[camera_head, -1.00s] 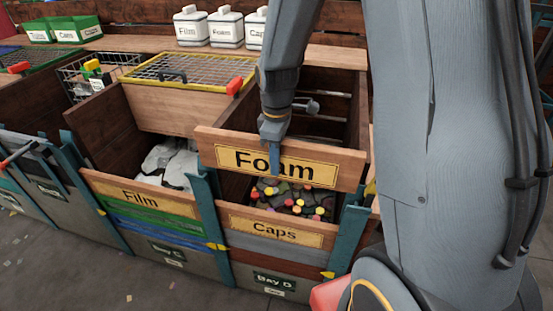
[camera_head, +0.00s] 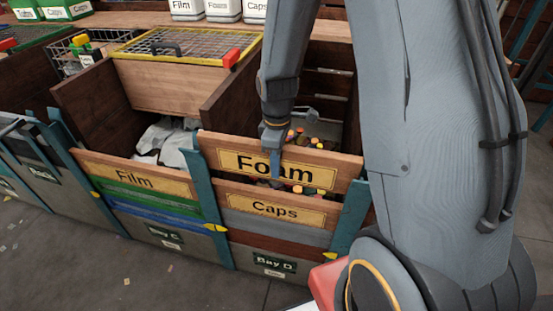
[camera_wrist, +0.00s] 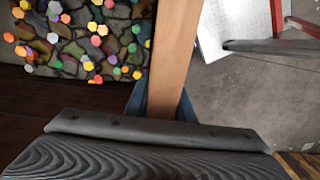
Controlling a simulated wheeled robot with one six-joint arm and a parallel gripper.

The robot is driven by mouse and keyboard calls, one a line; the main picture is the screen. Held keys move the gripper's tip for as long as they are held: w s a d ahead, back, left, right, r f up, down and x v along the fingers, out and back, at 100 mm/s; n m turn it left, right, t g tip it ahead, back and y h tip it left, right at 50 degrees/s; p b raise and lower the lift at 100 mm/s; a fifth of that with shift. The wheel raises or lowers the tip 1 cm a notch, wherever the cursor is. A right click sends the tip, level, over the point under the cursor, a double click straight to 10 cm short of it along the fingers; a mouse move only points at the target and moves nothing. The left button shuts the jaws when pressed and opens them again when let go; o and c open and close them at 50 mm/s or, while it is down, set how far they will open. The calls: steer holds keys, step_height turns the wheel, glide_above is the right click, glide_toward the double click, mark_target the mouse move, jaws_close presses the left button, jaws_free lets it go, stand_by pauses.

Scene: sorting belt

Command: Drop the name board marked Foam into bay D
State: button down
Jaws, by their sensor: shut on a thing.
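The wooden name board marked Foam (camera_head: 225,157) is held level and upright by my gripper (camera_head: 275,165), whose blue fingers are shut on its top edge near the middle. The board also shows edge-on in the wrist view (camera_wrist: 175,50). It is just above the Caps board (camera_head: 235,204) at the front of bay D (camera_head: 290,266). Its left end is close to the left teal post (camera_head: 203,190) and its right end is near the top of the right teal post (camera_head: 352,212). I cannot tell whether its ends are in the posts' slots.
Colourful caps (camera_wrist: 97,28) lie inside bay D behind the board. Bay C to the left carries a Film board (camera_head: 110,175) and holds white film (camera_head: 165,140). White tubs (camera_head: 222,10) stand on the back shelf. Grey floor lies in front of the bays.

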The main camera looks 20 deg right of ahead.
steer(key=shift+f+b, duration=1.2)
steer(key=shift+f, duration=1.5)
steer(key=shift+f, duration=0.2)
steer(key=shift+f+b, duration=0.3)
steer(key=shift+f, duration=0.25)
steer(key=c, duration=1.4)
jaws_free()
steer(key=shift+c, duration=0.2)
steer(key=shift+r, duration=0.1)
step_height(320, 180, up, 8)
steer(key=shift+f, duration=0.15)
